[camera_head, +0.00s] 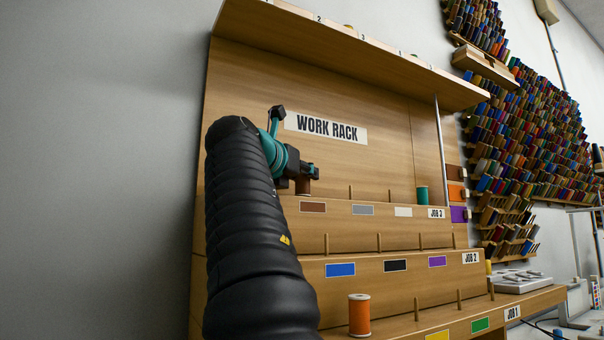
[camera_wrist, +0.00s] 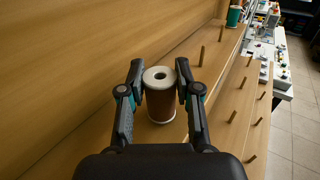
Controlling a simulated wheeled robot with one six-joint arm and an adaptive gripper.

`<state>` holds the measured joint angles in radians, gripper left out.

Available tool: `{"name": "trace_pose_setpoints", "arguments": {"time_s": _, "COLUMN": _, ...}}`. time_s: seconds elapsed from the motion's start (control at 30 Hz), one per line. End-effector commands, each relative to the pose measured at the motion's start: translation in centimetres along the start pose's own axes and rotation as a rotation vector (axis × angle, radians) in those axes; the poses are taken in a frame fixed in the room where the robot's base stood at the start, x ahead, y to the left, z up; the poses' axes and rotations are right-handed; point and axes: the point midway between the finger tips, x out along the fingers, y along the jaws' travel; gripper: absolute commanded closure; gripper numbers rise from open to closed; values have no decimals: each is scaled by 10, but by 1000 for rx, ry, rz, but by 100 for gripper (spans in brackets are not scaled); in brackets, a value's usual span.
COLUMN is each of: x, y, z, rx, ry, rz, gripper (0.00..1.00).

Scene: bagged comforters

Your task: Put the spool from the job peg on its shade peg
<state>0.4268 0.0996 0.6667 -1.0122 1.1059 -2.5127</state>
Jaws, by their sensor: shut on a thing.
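A brown spool (camera_head: 303,186) with pale ends is at the left of the top tier, above and behind the brown label (camera_head: 313,207). My gripper (camera_head: 308,172) is shut on it from the sides. In the wrist view, my gripper's fingers (camera_wrist: 160,90) flank the brown spool (camera_wrist: 160,104), which looks upright. Its shade peg is hidden, and I cannot tell whether the spool is around it or how near its base is to the tier. The JOB 3 sign (camera_head: 436,213) is at the right end of this tier, with a green spool (camera_head: 422,195) standing behind it.
Bare pegs stand along the tiers, including one by the grey label (camera_head: 362,210). An orange spool (camera_head: 359,315) stands on the lowest tier. The WORK RACK back panel (camera_head: 375,160) rises close behind, and a shelf (camera_head: 350,40) overhangs above.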

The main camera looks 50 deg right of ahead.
Motion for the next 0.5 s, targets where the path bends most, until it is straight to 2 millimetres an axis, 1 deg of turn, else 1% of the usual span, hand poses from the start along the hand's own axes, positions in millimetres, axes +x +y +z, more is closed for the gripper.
{"name": "trace_pose_setpoints", "arguments": {"time_s": 0.17, "x": 0, "y": 0, "z": -3, "rx": 0, "ry": 0, "rz": 0, "gripper": 94}}
{"name": "trace_pose_setpoints", "arguments": {"time_s": 0.2, "x": 0, "y": 0, "z": -2, "rx": 0, "ry": 0, "rz": 0, "gripper": 60}}
{"name": "trace_pose_setpoints", "arguments": {"time_s": 0.3, "x": 0, "y": 0, "z": -2, "rx": 0, "ry": 0, "rz": 0, "gripper": 38}}
{"name": "trace_pose_setpoints", "arguments": {"time_s": 0.5, "x": 0, "y": 0, "z": -2, "rx": 0, "ry": 0, "rz": 0, "gripper": 38}}
